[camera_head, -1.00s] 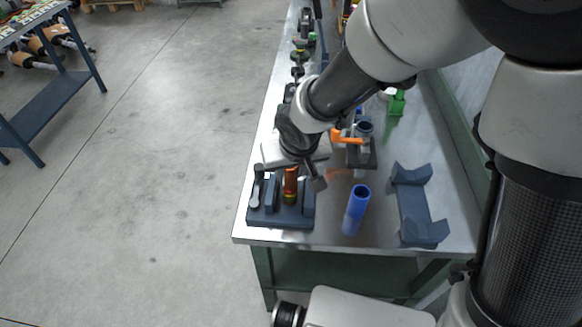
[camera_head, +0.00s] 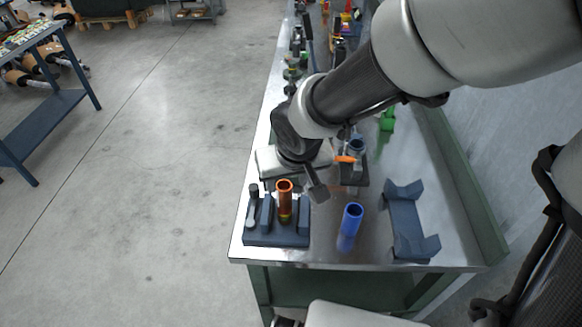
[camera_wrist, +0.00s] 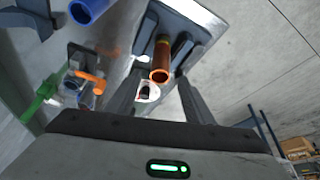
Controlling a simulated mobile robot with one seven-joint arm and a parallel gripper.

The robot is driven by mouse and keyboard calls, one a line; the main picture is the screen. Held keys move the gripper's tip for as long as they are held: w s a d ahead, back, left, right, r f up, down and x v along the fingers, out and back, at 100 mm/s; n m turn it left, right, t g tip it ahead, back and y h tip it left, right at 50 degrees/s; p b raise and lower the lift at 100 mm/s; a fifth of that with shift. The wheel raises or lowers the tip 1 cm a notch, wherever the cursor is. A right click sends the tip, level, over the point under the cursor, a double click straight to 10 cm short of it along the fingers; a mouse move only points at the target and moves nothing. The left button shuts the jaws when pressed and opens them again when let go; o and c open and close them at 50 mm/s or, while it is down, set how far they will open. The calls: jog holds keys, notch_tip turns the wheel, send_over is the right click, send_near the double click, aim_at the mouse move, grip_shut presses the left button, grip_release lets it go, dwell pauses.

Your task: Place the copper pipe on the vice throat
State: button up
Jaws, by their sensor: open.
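The copper pipe (camera_head: 285,206) stands upright in a dark blue holder block (camera_head: 275,239) at the table's near left corner. In the wrist view the copper pipe (camera_wrist: 160,64) lies between the two fingers, with its open end facing the camera. My gripper (camera_head: 294,187) is open and empty, just behind the pipe's top in the head view; its fingers (camera_wrist: 158,82) show on either side of the pipe, and I cannot tell whether they touch it. The small grey vice (camera_head: 354,178), with an orange part, stands behind and to the right; my arm hides part of its surroundings.
A blue tube (camera_head: 350,222) stands right of the holder. A dark blue V-ended cradle (camera_head: 404,222) lies at the right. A green item (camera_head: 387,121) and several tools are farther back. Bare metal tabletop separates the blue tube and cradle.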

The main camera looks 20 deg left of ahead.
jog(key=d+r+m+t+h, duration=0.1)
jog(key=d+r+m+h, duration=0.15)
jog(key=d+r, duration=1)
jog(key=s+d+r+m, duration=0.2)
jog(key=s+d, duration=0.2)
jog(key=d, duration=0.3)
jog(key=s+d+r+m, duration=0.1)
jog(key=s+d+r, duration=0.1)
jog(key=s+d, duration=0.3)
jog(key=d, duration=0.2)
jog(key=shift+s+d+r+m+t+p, duration=0.3)
jog(key=shift+r+m+p, duration=0.05)
jog(key=shift+r+p, duration=0.05)
